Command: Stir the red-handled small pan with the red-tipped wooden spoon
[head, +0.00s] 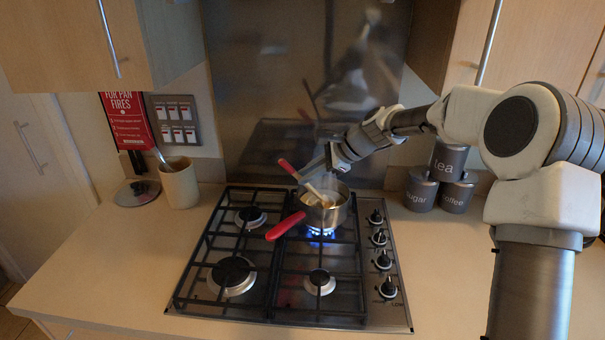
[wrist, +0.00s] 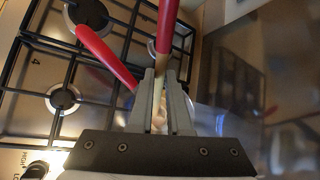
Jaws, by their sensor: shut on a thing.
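The small pan (head: 338,217) sits on the back right burner of the hob, with blue flame under it. Its red handle (head: 285,226) points to the front left; it also shows in the wrist view (wrist: 105,55). The wooden spoon (head: 313,190) leans in the pan, bowl end down inside, red tip (head: 288,167) up to the left. My gripper (head: 308,175) is above the pan's rim, shut on the spoon's shaft below the red tip. In the wrist view the spoon's red end (wrist: 167,25) rises past my gripper's fingertips (wrist: 160,75). The pan's contents look pale.
The hob (head: 268,255) has several other burners, empty, and knobs along its right side. A cream pot with a utensil (head: 180,185) and a round lid (head: 137,193) stand at left. Tea, sugar and coffee canisters (head: 421,190) stand at right. A metal splashback (head: 270,90) rises behind.

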